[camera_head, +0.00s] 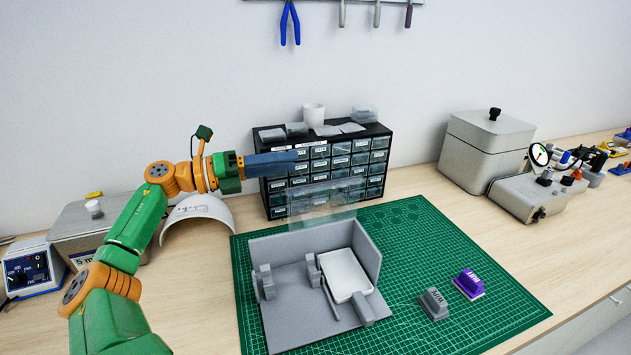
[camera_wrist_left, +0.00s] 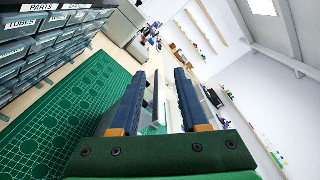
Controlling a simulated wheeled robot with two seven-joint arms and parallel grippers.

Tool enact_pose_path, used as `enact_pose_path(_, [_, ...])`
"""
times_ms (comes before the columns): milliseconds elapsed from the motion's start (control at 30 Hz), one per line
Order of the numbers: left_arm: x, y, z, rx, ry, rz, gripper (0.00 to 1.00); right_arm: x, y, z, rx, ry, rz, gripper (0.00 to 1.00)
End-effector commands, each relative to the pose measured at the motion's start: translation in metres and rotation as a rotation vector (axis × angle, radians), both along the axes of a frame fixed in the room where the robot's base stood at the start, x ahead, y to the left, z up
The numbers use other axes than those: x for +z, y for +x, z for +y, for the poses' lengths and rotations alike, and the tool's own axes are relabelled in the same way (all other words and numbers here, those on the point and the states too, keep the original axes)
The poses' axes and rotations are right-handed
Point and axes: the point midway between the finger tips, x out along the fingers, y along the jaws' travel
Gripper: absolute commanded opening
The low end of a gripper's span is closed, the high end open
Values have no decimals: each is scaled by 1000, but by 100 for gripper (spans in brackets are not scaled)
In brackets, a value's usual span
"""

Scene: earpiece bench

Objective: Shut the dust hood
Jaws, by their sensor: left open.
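The dust hood (camera_head: 322,207) looks like a clear panel standing raised at the back of a grey open-sided box (camera_head: 290,246) on the green mat. Inside the box are a pale tray (camera_head: 345,270) with a handle and small upright grey blocks. My left gripper (camera_head: 298,162) reaches in from the left, above and behind the box, in front of the drawer cabinet. In the left wrist view its two blue fingers (camera_wrist_left: 168,85) are apart, with a thin pale edge near them; I cannot tell whether they touch the hood. My right gripper is not in view.
A black drawer cabinet (camera_head: 374,128) stands close behind the gripper. A grey keycap-like block (camera_head: 433,304) and a purple one (camera_head: 468,284) lie on the green mat (camera_head: 440,240). A white curved shell (camera_head: 205,207) is at left.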

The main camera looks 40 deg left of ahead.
Motion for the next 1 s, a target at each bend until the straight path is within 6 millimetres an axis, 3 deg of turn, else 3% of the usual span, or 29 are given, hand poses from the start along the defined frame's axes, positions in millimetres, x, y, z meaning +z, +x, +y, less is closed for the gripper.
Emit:
enact_pose_path(33, [-16, 0, 0, 0, 0, 0, 45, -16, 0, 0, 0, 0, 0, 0])
enact_pose_path(100, [-27, 0, 0, 0, 0, 0, 45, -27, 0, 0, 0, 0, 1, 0])
enact_pose_path(400, [-65, 0, 0, 0, 0, 0, 45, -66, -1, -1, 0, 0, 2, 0])
enact_pose_path(567, [-65, 4, -3, -3, 1, 0, 45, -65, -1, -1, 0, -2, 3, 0])
enact_pose_path(1000, [-62, 52, -29, -2, -2, -3, 45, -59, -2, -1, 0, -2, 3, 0])
